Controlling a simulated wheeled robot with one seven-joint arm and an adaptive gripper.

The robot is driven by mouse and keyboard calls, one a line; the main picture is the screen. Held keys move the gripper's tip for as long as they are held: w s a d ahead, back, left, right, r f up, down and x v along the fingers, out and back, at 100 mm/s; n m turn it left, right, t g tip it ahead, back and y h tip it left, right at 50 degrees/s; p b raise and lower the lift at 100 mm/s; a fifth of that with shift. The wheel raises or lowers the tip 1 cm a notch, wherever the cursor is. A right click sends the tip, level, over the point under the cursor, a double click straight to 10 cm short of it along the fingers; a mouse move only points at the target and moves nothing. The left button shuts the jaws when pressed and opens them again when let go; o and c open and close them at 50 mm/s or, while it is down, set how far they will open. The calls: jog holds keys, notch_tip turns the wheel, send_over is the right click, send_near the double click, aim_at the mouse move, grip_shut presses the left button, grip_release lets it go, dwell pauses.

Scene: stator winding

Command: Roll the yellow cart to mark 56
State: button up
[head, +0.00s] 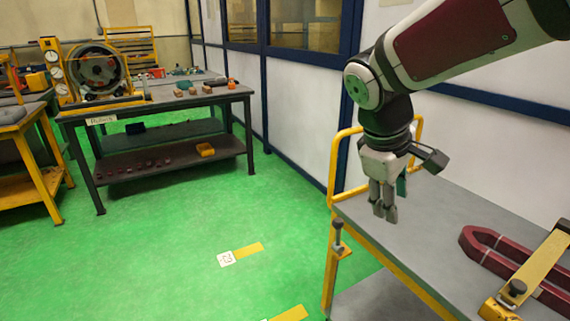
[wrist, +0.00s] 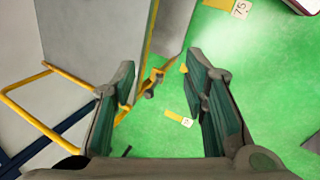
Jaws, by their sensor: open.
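The yellow cart stands at the right of the head view, with a grey top (head: 440,222) and a yellow frame with a raised handle (head: 333,165) at its far left end. A small yellow bracket with a dark knob (head: 338,232) sticks out from its near left corner. My gripper (head: 385,212) hangs fingers down over that end of the top. In the wrist view the gripper (wrist: 160,65) is open and empty; the cart's handle (wrist: 40,70) lies left of the fingers and the bracket (wrist: 152,82) shows between them. No contact is visible. I see no readable mark 56.
Floor mark tags lie left of the cart, one with a yellow strip (head: 226,259), unreadable; another appears to read 75 (wrist: 240,9). A dark red coil (head: 485,240) is clamped on the cart. A dark workbench (head: 165,103) stands back left. Green floor between is clear.

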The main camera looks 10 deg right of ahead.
jog(key=w+d+f+n+h+b, duration=0.35)
jog(key=w+f, duration=0.25)
jog(key=w, duration=0.5)
jog(key=n+t+h+b, duration=0.7)
jog(key=n+h+b, duration=0.15)
jog(key=n, duration=0.55)
send_near(331, 166)
jog(key=b+x, duration=0.3)
jog(key=x, duration=0.8)
jog(key=shift+w, duration=0.15)
jog(key=shift+d, duration=0.1)
jog(key=shift+c, duration=0.2)
grip_shut()
